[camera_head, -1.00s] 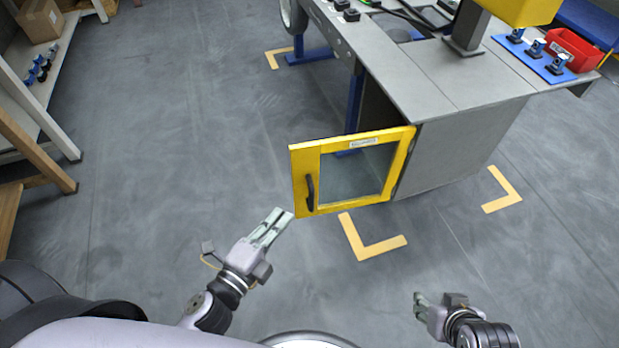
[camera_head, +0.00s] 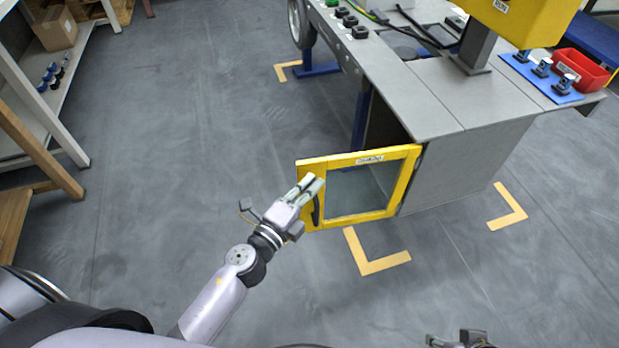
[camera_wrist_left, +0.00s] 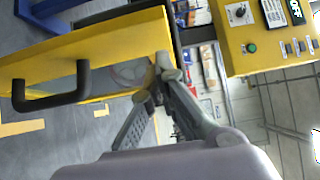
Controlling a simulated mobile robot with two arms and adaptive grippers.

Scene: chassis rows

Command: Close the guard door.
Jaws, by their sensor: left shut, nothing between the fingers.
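The guard door (camera_head: 408,185) has a yellow frame around a clear pane, and it stands swung open from the grey bench cabinet. Its black handle (camera_head: 316,208) is on the free-edge side. My left gripper (camera_head: 313,184) is shut and empty, and it overlaps the door's handle side in the head view. In the left wrist view the door frame (camera_wrist_left: 100,50) and the black handle (camera_wrist_left: 52,101) lie left of the shut fingertips (camera_wrist_left: 160,62). I cannot tell whether the fingers touch the door. My right gripper (camera_head: 455,341) is cut off at the bottom edge.
The grey bench (camera_head: 430,95) carries a red bin (camera_head: 580,68) and a blue rack (camera_head: 540,78). Yellow floor marks (camera_head: 375,262) lie below the door. A shelf (camera_head: 60,120) stands at the far left. The floor left of the door is clear.

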